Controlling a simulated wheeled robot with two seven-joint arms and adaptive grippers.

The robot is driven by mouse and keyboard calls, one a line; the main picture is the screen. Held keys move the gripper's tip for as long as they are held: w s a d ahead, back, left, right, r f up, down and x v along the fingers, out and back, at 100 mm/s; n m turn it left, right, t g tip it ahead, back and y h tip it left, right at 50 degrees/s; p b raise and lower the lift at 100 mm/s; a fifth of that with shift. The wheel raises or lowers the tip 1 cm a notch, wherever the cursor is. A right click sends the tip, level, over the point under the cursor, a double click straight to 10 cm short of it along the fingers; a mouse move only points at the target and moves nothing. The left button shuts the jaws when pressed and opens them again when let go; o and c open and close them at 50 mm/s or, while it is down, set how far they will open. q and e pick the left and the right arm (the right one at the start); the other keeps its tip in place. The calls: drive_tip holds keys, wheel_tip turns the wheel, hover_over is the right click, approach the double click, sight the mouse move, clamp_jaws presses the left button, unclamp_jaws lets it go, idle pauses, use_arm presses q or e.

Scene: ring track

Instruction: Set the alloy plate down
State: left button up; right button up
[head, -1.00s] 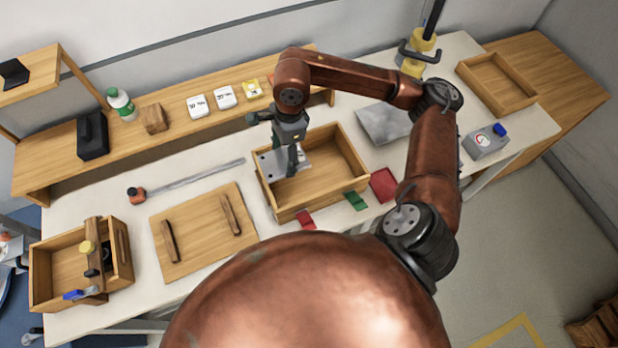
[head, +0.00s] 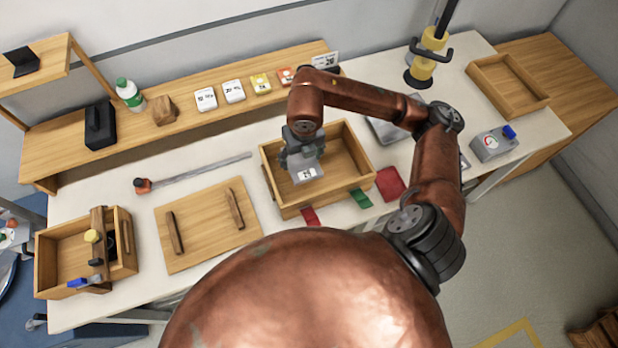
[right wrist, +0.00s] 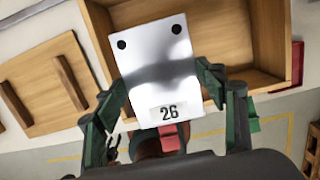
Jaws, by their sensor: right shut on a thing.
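The alloy plate (head: 308,174) is a pale grey sheet with a white label. In the right wrist view the plate (right wrist: 150,68) shows two dark holes at its far end and the number 26 at its near end. My right gripper (head: 303,160) is shut on it, with one finger at each long side. It holds the plate over the open wooden box (head: 338,195). The plate's height above the box floor is hard to tell. My left gripper is not in view.
Red and green pieces (head: 361,198) lie in front of the box. A wooden board with two bars (head: 206,225) lies to its left. Another grey sheet (head: 384,131) lies behind my right arm. A gauge box (head: 493,143) and an empty tray (head: 508,84) stand right.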

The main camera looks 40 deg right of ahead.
sight(304, 168)
wheel_tip(304, 168, down, 16)
drive_tip(key=shift+f, duration=0.25)
drive_tip(key=shift+f, duration=0.1)
drive_tip(key=o, duration=1.6)
drive_tip(key=r, duration=0.4)
drive_tip(key=s+r, duration=0.1)
drive_tip(key=r, duration=0.7)
drive_tip(key=shift+s+a, duration=0.2)
drive_tip(key=shift+s, duration=0.2)
